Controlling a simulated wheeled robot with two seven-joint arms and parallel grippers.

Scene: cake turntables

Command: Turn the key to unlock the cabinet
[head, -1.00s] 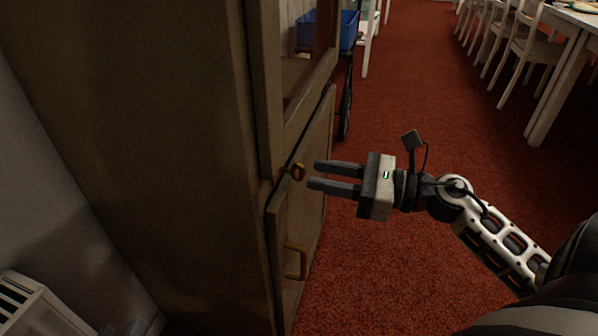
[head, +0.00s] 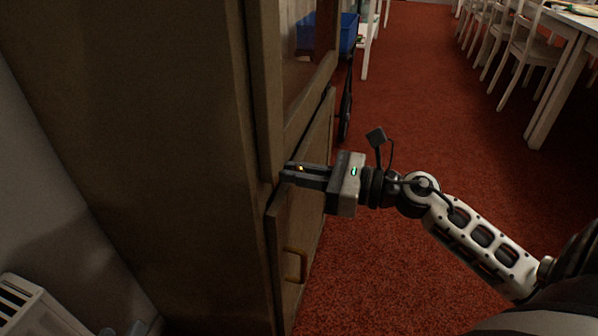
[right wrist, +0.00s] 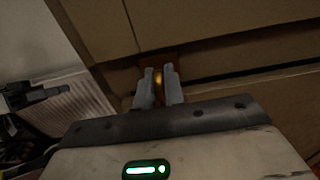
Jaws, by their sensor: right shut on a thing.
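The key (head: 301,168) shows as a small brass-coloured spot between the fingers of my right gripper (head: 287,173), at the front of the brown wooden cabinet (head: 190,150). My right gripper is shut on it, and the fingers hide most of it. In the right wrist view the key (right wrist: 157,78) is an orange-gold piece between the two grey fingers, against the cabinet front. The lower cabinet door (head: 305,205) stands in its frame. My left gripper (head: 123,328) barely shows at the bottom edge of the head view, its fingertips apart and empty, away from the cabinet door.
A brass-coloured handle (head: 296,265) sits on the lower door below the key. A white radiator (head: 25,305) is at the lower left. A blue bin (head: 348,32) is beyond the cabinet. Red carpet (head: 420,130) lies open to the right, with white chairs (head: 515,60) farther off.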

